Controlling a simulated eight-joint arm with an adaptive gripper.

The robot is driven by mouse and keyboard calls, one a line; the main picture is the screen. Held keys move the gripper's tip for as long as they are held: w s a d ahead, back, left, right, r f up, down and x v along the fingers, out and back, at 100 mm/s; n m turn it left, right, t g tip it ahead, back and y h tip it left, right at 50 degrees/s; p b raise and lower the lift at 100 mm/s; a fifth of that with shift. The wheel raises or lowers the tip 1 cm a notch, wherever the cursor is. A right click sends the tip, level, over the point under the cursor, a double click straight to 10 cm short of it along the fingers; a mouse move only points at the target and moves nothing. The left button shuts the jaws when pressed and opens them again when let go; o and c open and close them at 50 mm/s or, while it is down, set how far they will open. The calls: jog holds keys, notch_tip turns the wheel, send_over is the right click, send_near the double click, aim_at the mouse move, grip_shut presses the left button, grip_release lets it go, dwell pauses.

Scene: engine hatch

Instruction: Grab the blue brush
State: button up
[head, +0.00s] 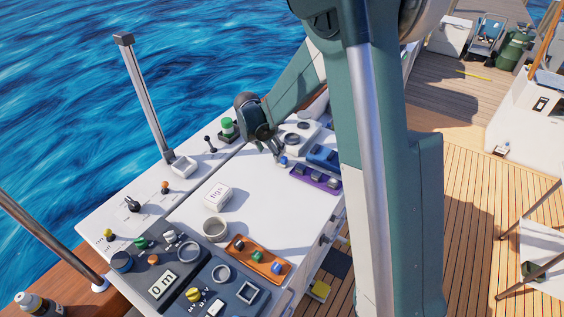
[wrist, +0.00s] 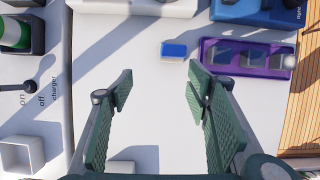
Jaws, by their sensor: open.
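The blue brush (wrist: 174,49) is a small blue block with a pale lower edge. It lies on the white panel top, ahead of my fingertips in the wrist view. In the head view the small blue brush (head: 283,161) shows just below my gripper (head: 277,148). My gripper also shows in the wrist view (wrist: 160,82), with its two green ridged fingers spread apart and nothing between them. The brush appears between the lines of the fingers, nearer the right one, and apart from both.
A purple tray (wrist: 247,75) with several grey blocks stands right of the brush. A blue box (wrist: 255,12) and a white fixture (wrist: 135,5) are beyond it. A green button (wrist: 15,33) and a charger lever (wrist: 30,87) are at left. The panel middle is mostly clear.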

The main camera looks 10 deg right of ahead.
aim_at(282, 160)
jog(key=d, duration=0.3)
jog(key=shift+w+d, duration=0.2)
jog(key=shift+d, duration=0.15)
jog(key=shift+x, duration=1.25)
jog(key=shift+w, duration=0.1)
jog(key=shift+x, duration=2.6)
jog(key=shift+d, duration=0.1)
jog(key=shift+r, duration=0.1)
jog(key=c, duration=1)
